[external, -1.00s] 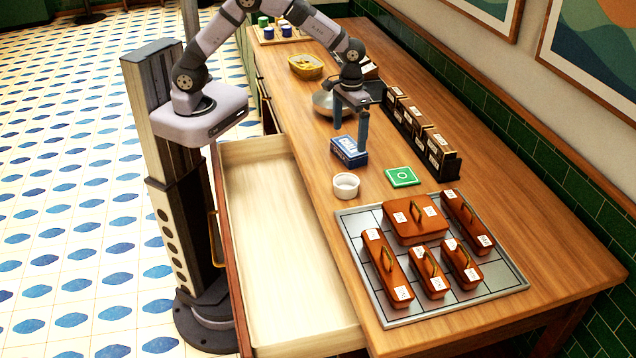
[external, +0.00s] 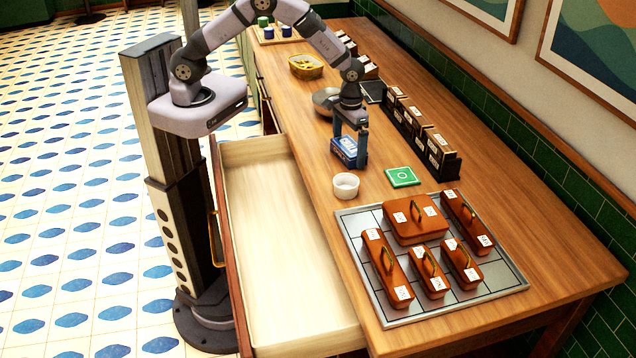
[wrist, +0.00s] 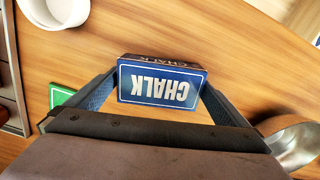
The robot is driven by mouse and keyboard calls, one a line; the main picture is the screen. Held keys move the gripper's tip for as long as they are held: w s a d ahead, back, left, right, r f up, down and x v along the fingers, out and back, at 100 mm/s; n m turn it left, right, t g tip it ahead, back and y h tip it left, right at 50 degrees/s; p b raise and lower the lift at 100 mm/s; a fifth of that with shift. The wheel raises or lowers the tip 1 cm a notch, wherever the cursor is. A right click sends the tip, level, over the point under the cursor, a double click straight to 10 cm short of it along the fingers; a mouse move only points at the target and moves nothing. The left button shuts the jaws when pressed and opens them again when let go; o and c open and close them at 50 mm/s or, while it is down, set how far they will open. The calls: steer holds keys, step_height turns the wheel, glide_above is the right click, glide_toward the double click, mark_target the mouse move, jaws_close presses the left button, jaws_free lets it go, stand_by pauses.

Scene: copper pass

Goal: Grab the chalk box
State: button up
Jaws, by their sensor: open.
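The chalk box (external: 346,152) is a small blue box with white lettering, standing on the wooden counter. In the wrist view its labelled blue face reads CHALK upside down (wrist: 160,84). My gripper (external: 350,150) is lowered over it with one finger on each side of the box. In the wrist view my gripper (wrist: 158,92) is open. The fingers flank the box's two ends, close to them; whether they touch it I cannot tell.
A white ramekin (external: 345,186) stands just in front of the box. A green square coaster (external: 402,177) lies to the right. A metal bowl (external: 324,102) is behind. A tray (external: 352,222) holds several brown lidded boxes. An open empty drawer (external: 285,250) is at left.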

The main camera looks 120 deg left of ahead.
mark_target(349, 145)
steer(key=c, duration=0.9)
steer(key=shift+r, duration=0.1)
step_height(349, 145, up, 10)
steer(key=b, duration=0.3)
